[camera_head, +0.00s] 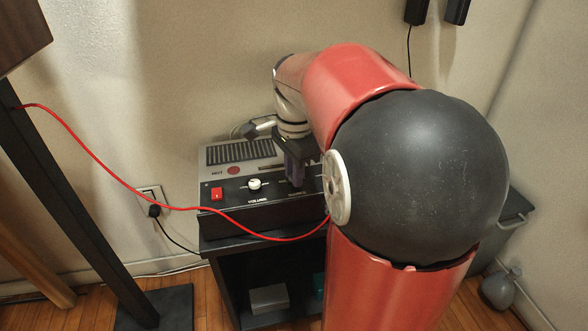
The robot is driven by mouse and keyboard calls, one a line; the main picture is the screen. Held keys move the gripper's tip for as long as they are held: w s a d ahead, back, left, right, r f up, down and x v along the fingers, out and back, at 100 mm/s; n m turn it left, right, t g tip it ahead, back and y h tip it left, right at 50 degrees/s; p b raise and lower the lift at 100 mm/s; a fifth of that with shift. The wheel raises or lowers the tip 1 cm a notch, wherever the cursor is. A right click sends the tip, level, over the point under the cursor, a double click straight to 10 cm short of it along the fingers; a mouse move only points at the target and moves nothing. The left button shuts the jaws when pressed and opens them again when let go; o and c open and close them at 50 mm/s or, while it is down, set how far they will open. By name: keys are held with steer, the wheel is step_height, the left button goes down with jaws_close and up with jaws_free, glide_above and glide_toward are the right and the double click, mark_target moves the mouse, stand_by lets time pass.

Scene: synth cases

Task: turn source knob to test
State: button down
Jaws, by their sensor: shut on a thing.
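A dark audio unit with a grey top (222,190) stands on a black stand. Its sloping front panel has a red switch (217,194), a white volume knob (254,184) and, further right, small markings by my gripper. My gripper (298,183) points down onto this right part of the panel, right of the volume knob. Its jaws are shut on the source knob, which the fingers hide. The knob's pointer and the test mark cannot be made out.
A red cable (105,170) hangs across from a black post at left and passes in front of the unit. My arm hides the unit's right side. A wall socket (152,199) is at left. The stand's lower shelf holds a grey box (269,298).

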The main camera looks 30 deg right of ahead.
steer(key=c, duration=1.3)
jaws_free()
step_height(320, 180, up, 8)
steer(key=shift+s+f+p, duration=0.1)
steer(key=shift+p, duration=0.3)
steer(key=s+a+f+n+t, duration=0.2)
steer(key=s+a+n, duration=0.4)
steer(key=n, duration=0.3)
steer(key=s+a+f+n+t, duration=0.3)
steer(key=s+a+f+n, duration=0.2)
steer(key=s+n, duration=0.3)
steer(key=shift+a+n, duration=0.45)
steer(key=shift+n, duration=0.05)
